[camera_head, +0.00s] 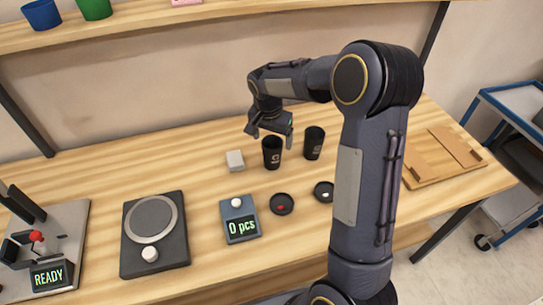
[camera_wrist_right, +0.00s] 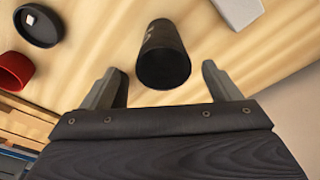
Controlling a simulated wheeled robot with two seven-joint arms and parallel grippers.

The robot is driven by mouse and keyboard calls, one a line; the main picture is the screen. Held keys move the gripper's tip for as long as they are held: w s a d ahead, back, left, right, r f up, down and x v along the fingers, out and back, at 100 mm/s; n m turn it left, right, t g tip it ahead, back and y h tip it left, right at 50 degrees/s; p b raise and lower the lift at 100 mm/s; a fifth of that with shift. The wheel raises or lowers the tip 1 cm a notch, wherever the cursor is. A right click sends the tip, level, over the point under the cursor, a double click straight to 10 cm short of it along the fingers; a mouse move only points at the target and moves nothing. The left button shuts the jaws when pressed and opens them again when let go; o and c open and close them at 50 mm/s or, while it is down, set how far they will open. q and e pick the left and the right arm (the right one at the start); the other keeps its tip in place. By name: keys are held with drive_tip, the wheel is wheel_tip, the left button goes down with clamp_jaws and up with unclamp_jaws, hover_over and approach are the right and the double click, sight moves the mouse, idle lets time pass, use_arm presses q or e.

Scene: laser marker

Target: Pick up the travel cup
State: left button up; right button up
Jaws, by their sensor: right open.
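Two black travel cups stand upright on the wooden workbench. The nearer cup (camera_head: 271,153) has a light logo, and the other cup (camera_head: 314,143) is just to its right. My right gripper (camera_head: 271,136) is open and empty, just above and behind the nearer cup, pointing down. In the right wrist view, one black cup (camera_wrist_right: 163,55) shows ahead of the gap between the two open fingers (camera_wrist_right: 163,80). I cannot tell whether a finger touches it. My left gripper is not in view.
A white block (camera_head: 235,161) sits left of the nearer cup. Two dark round dishes (camera_head: 281,204), a counter reading "0 pcs" (camera_head: 240,220) and a scale-like device (camera_head: 155,233) are in front. A wooden board (camera_head: 443,158) lies at right. A shelf (camera_head: 190,24) runs above.

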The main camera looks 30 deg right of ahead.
sight(273, 148)
drive_tip(key=f, duration=0.4)
drive_tip(key=w+f+p, duration=0.1)
drive_tip(key=f, duration=0.1)
drive_tip(key=shift+d+f, duration=0.1)
drive_tip(key=shift+d, duration=0.3)
drive_tip(key=shift+c, duration=0.2)
drive_tip(key=c, duration=0.7)
